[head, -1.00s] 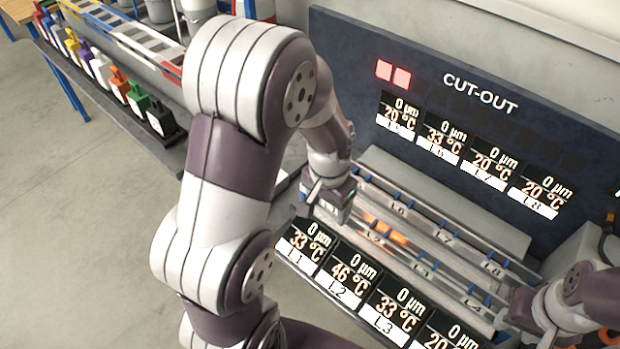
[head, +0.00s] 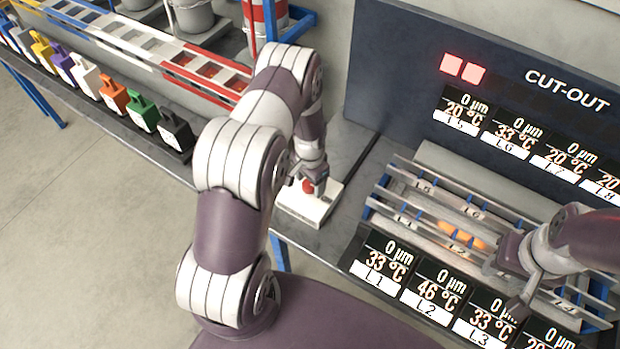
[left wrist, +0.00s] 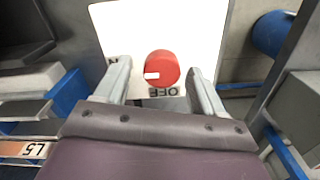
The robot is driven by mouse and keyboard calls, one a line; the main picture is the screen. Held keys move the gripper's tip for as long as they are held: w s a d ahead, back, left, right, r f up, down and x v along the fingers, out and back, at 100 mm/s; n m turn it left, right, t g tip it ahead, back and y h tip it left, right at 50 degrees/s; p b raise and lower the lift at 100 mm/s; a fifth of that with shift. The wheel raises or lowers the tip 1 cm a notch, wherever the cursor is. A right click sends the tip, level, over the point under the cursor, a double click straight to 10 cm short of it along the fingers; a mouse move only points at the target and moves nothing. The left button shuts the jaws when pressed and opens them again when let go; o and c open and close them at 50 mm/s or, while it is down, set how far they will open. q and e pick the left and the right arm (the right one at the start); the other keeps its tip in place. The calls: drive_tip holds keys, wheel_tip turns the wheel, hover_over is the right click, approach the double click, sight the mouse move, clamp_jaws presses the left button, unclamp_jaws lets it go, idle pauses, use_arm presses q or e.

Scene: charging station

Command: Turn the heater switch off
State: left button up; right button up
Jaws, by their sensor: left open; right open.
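The heater switch is a white box (head: 318,213) with a red round knob (head: 308,187), on the bench left of the rails. In the left wrist view, the red knob (left wrist: 163,62) carries a white mark at its left side, towards the partly hidden label ending in N. The OFF label (left wrist: 166,92) is below the knob. My left gripper (left wrist: 158,68) is open, with one finger on each side of the knob; whether they touch it I cannot tell. In the head view the left gripper partly covers the box. My right gripper (head: 518,291) is open over the right part of the rails.
An orange glowing piece (head: 462,234) lies in the rails near L2. Displays (head: 437,291) line the bench front, and a dark CUT-OUT panel (head: 400,60) with two lit red squares stands behind. Several coloured blocks (head: 112,94) stand along the left bench.

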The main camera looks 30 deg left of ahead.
use_arm(q)
drive_tip(key=shift+d, duration=0.15)
drive_tip(key=shift+a, duration=0.3)
drive_tip(key=shift+c, duration=1.2)
drive_tip(key=shift+w+a+f, duration=0.1)
drive_tip(key=c, duration=0.8)
